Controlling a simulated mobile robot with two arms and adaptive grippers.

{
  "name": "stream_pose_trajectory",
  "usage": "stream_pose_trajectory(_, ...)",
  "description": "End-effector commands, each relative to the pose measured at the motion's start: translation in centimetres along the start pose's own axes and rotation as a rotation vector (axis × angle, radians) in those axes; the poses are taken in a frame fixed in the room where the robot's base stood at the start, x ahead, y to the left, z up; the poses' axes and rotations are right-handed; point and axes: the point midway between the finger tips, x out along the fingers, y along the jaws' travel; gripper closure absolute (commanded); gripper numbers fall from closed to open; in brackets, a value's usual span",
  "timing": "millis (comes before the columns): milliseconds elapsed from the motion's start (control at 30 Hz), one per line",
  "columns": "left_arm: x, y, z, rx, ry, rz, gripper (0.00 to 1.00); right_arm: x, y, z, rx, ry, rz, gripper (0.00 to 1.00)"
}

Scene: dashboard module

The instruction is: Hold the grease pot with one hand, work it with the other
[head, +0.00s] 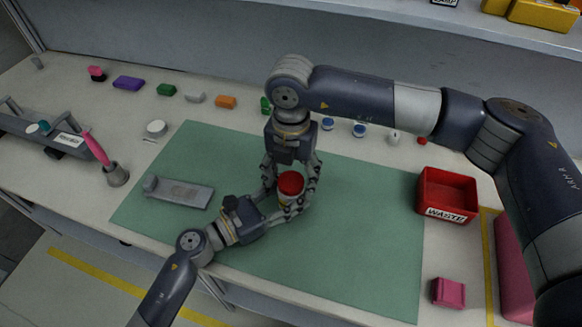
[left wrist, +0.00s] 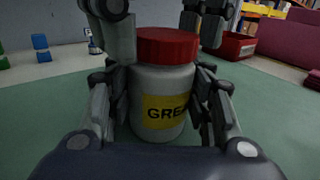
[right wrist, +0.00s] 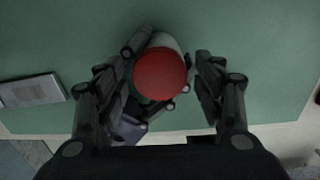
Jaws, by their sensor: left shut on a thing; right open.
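The grease pot (head: 288,190) is a white jar with a red lid and a yellow label, upright on the green mat (head: 350,270). In the left wrist view the pot (left wrist: 160,95) stands between the fingers of my left gripper (left wrist: 160,110), which is shut on its body. My right gripper (head: 291,190) comes down from above, open, with its fingers on either side of the pot. In the right wrist view the red lid (right wrist: 160,74) lies between the spread fingers of my right gripper (right wrist: 168,85), nearer the left finger. The lid sits on the jar.
A grey plate-like fixture (head: 180,192) lies on the mat to the left. A red waste bin (head: 447,194) stands at the right, with a pink box (head: 449,292) in front. A brush in a metal cup (head: 117,175) stands at the left. Several small coloured items line the back.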

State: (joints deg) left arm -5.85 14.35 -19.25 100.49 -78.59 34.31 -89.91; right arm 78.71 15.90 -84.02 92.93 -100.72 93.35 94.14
Motion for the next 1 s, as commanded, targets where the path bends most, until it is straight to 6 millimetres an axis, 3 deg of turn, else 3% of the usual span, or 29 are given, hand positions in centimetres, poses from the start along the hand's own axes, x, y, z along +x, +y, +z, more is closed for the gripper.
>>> stream_pose_trajectory(200,0.01,0.01,0.02,0.0,0.0,0.0,1.0,0.04,-0.01,0.02,0.0,0.0,0.0,0.38)
stream_pose_trajectory(267,0.01,0.01,0.02,0.0,0.0,0.0,1.0,0.03,-0.01,0.02,0.0,0.0,0.0,0.49)
stream_pose_trajectory(400,0.01,0.01,0.02,0.0,0.0,0.0,1.0,0.01,-0.01,0.02,0.001,0.0,0.0,0.81)
stream_pose_trajectory(433,0.01,0.01,0.02,0.0,0.0,0.0,1.0,0.01,-0.01,0.02,0.0,0.0,0.0,0.84)
stream_pose_trajectory(733,0.0,0.01,0.02,0.0,-0.001,0.0,1.0,0.0,-0.02,0.02,-0.083,0.0,-0.001,0.84)
stream_pose_trajectory(1000,0.0,0.02,0.03,0.0,-0.001,0.0,1.0,-0.06,-0.03,0.04,-0.5,0.0,-0.001,0.84)
